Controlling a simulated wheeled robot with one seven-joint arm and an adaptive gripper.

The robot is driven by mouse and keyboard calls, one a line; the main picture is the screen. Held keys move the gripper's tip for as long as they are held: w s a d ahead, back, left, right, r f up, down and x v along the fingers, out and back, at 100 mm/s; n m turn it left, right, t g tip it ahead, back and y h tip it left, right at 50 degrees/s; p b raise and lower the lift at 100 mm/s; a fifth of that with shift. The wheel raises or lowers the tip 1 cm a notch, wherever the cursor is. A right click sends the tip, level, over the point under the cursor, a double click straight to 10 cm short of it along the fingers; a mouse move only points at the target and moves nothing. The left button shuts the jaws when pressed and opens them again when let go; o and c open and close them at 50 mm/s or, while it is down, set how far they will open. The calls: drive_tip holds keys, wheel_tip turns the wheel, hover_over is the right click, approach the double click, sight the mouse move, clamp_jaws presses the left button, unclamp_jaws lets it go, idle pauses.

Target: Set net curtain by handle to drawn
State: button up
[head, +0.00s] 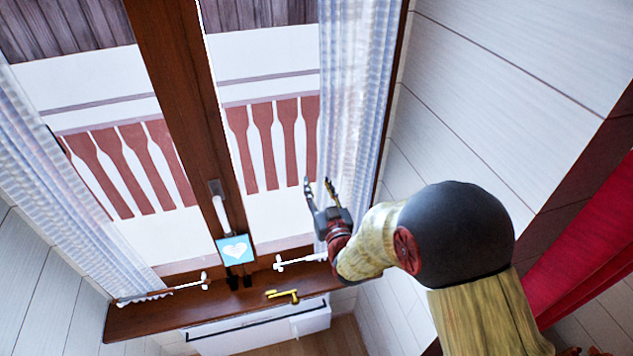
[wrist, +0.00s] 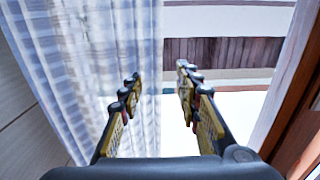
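A sheer white net curtain hangs on each side of the window. The right net curtain (head: 352,90) is bunched along the right frame and the left one (head: 75,190) hangs at the left. A white handle rod (head: 298,261) reaches left from the right curtain's bottom; a similar rod (head: 180,287) is at the left curtain's bottom. My gripper (head: 320,184) is open and empty, in front of the right curtain's inner edge and above its rod. In the wrist view my gripper (wrist: 158,88) has its fingers spread, with the curtain (wrist: 65,75) behind and left. No handle shows there.
A yellow handle-like object (head: 282,295) is at the brown sill (head: 150,317). A red curtain (head: 590,250) hangs at the far right.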

drive_tip(key=shift+w+a, duration=0.2)
drive_tip(key=shift+w, duration=0.5)
drive_tip(key=shift+c, duration=1.4)
clamp_jaws()
